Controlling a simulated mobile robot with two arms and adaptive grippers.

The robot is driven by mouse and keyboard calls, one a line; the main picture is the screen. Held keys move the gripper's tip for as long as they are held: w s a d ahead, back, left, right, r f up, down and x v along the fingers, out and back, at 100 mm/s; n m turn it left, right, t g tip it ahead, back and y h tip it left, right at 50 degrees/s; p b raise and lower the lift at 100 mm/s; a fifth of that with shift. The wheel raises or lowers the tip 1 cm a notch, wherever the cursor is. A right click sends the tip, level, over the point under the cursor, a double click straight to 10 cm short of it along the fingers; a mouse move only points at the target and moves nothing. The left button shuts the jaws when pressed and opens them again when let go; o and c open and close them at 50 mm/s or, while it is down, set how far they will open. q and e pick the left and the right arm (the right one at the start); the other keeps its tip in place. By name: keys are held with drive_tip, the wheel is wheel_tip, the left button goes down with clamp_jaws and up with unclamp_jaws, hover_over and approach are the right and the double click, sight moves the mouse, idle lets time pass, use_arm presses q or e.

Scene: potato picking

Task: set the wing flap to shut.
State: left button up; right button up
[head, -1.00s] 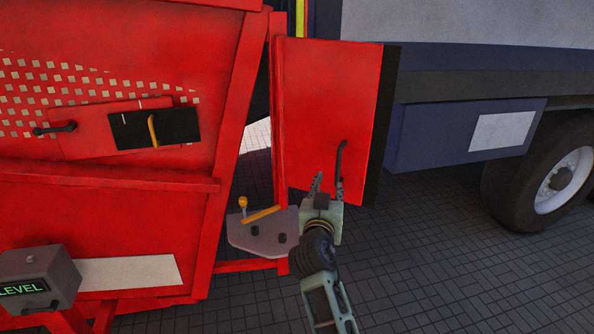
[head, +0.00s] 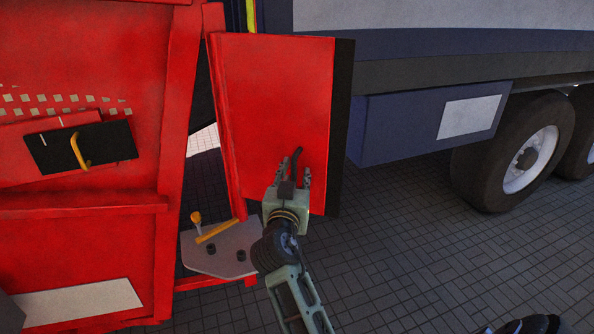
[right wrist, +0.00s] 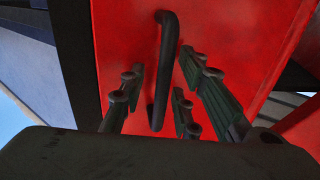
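The wing flap (head: 270,100) is a red panel with a black strip along its right edge. It stands swung out to the right of the red machine, its left edge at a red post. Its black bar handle (head: 297,157) is low on the panel and also shows in the right wrist view (right wrist: 167,50). My right gripper (head: 292,178) is open at the handle. In the right wrist view, its fingers (right wrist: 160,95) stand apart with the handle's lower part between them, not clamped. My left gripper is not in view.
Left of the flap is the red machine frame (head: 90,240) with a black plate and yellow lever (head: 80,150). A grey plate (head: 225,262) with a yellow lever sits below the flap. A truck wheel (head: 515,155) stands right. Paved floor (head: 400,260) is open in front.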

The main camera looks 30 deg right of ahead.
drive_tip(key=shift+s+a+r, duration=0.15)
drive_tip(key=shift+a, duration=0.05)
drive_tip(key=shift+s+a+r, duration=0.2)
drive_tip(key=shift+s+a, duration=0.05)
drive_tip(key=shift+a, duration=0.15)
drive_tip(key=shift+c, duration=1.9)
drive_tip(key=shift+w+d+f, duration=0.1)
drive_tip(key=shift+d, duration=0.05)
drive_tip(key=shift+c, duration=0.9)
drive_tip(key=shift+d, duration=0.1)
clamp_jaws()
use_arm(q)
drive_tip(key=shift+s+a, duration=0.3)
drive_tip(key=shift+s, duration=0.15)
